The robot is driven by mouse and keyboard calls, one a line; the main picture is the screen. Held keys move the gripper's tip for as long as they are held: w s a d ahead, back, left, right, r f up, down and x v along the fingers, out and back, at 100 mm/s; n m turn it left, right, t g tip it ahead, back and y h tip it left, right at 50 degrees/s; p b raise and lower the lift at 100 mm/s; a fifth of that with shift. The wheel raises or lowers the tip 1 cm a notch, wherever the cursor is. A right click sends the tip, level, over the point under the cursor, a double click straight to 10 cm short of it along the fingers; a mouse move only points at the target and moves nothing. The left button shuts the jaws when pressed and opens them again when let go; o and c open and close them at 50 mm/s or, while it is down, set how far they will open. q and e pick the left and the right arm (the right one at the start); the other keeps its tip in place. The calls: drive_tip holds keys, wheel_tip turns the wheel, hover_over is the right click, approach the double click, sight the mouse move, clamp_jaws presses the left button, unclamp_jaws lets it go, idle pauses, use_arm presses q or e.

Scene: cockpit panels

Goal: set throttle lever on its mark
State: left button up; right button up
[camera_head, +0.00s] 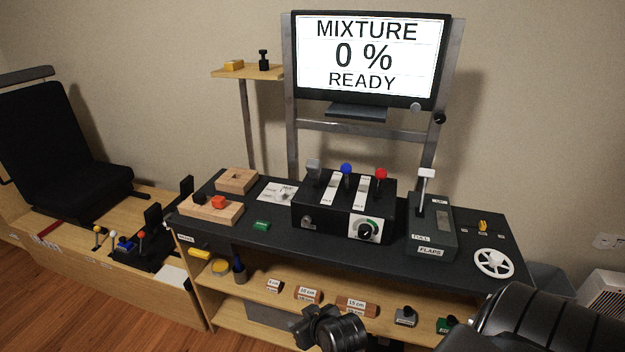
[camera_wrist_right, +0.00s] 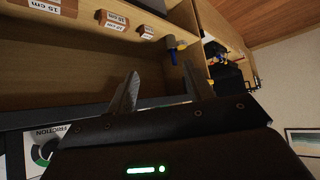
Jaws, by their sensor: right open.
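The throttle quadrant (camera_head: 320,220) is a black box on the dark desk top. It carries a grey-topped lever (camera_head: 313,166), a blue-knobbed lever (camera_head: 346,170) and a red-knobbed lever (camera_head: 381,174), with white scale strips between them. The grey one at the left looks like the throttle lever; its mark is too small to make out. My right gripper (camera_head: 312,326) is low in front of the desk's shelves, below and apart from the quadrant. In the right wrist view its two fingers (camera_wrist_right: 162,72) stand apart with nothing between them. My left gripper does not show.
A screen (camera_head: 372,55) reads "MIXTURE 0 % READY". The flaps box (camera_head: 432,240) with its white-topped lever stands right of the quadrant, near a white wheel (camera_head: 494,263). Wooden blocks (camera_head: 212,208) lie at the left. Labelled blocks (camera_head: 308,295) sit on the shelf behind my right gripper.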

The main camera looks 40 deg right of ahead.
drive_tip(key=w+d+r+m+t+h, duration=0.25)
drive_tip(key=w+d+r, duration=0.2)
drive_tip(key=w, duration=0.25)
drive_tip(key=w+d+r+m+t+h, duration=0.25)
drive_tip(key=w+d+r, duration=0.2)
drive_tip(key=w, duration=0.35)
drive_tip(key=m+g+h, duration=0.4)
drive_tip(key=m+h, duration=0.1)
drive_tip(key=h, duration=0.4)
approach(314, 177)
drive_tip(key=p+x, duration=0.1)
drive_tip(key=x, duration=0.8)
drive_tip(key=shift+w+d+f, duration=0.1)
drive_tip(key=shift+d, duration=0.05)
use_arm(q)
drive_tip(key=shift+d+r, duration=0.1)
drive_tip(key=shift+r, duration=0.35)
